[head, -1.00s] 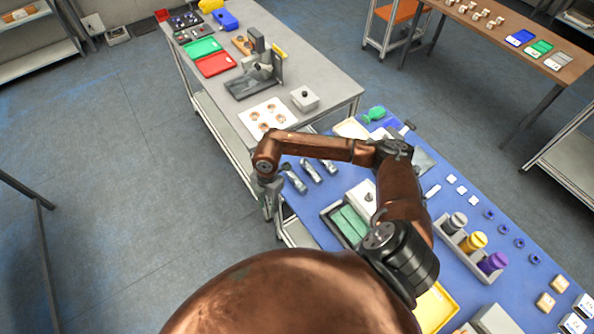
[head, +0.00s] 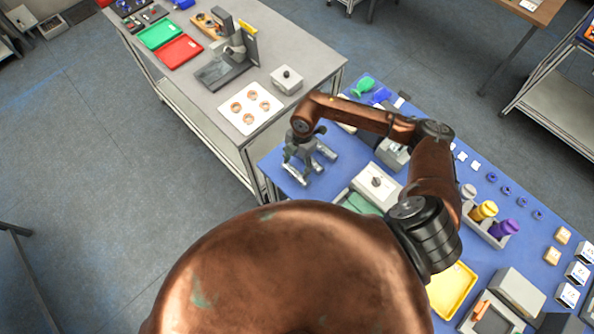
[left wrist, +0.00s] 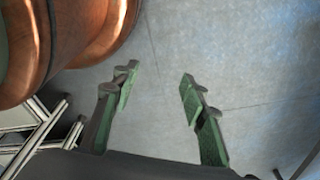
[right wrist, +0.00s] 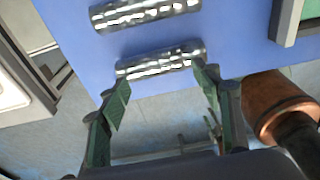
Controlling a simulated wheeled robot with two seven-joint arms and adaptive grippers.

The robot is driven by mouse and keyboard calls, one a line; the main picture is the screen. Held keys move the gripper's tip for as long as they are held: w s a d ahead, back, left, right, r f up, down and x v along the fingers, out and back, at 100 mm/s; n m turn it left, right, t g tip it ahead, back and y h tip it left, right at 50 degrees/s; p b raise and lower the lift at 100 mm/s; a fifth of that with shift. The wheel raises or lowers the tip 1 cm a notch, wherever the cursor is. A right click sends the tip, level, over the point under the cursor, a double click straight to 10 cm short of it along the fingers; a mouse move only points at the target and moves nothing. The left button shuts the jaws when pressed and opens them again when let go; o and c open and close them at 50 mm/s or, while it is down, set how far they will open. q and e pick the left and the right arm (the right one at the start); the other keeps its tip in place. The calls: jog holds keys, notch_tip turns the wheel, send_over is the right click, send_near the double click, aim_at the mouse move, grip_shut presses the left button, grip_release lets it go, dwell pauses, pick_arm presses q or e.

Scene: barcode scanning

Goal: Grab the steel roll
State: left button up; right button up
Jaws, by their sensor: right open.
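In the right wrist view, a shiny steel roll (right wrist: 155,62) lies on the blue table, crosswise between the fingertips of my right gripper (right wrist: 160,86). One fingertip is near each end of it; I cannot tell whether they touch. A second steel roll (right wrist: 145,14) lies just beyond. In the head view, my right gripper (head: 304,152) points down over the table's left corner and partly hides the rolls; one roll end (head: 294,174) shows. My left gripper (left wrist: 157,76) is open and empty above the grey floor.
The blue table (head: 272,162) also bears a white box (head: 376,186), a yellow tray (head: 453,290) and a holder with coloured bottles (head: 490,235). A grey table (head: 310,48) stands beyond with red and green trays.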

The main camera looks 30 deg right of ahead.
aim_at(296, 173)
jog(key=o, duration=0.5)
jog(key=f, duration=0.1)
jog(key=f+p, duration=0.1)
jog(key=f, duration=0.1)
jog(key=shift+s+a+f+p, duration=0.15)
jog(key=shift+s+a+p, duration=0.05)
jog(key=shift+p, duration=0.1)
jog(key=o, duration=0.6)
jog(key=shift+s+f, duration=0.25)
jog(key=shift+f, duration=0.95)
jog(key=shift+c, duration=1.2)
jog(key=c, duration=0.6)
jog(key=shift+w, duration=0.1)
jog(key=c, duration=0.4)
jog(key=shift+r, duration=0.1)
jog(key=c, duration=0.7)
grip_shut()
pick_arm(q)
jog(key=shift+s+a+r, duration=0.2)
jog(key=shift+s+r, duration=0.15)
jog(key=shift+r, duration=0.1)
jog(key=shift+s+a+r, duration=0.15)
jog(key=shift+s+r, duration=0.2)
jog(key=shift+r, duration=0.1)
pick_arm(e)
jog(key=shift+a, duration=0.1)
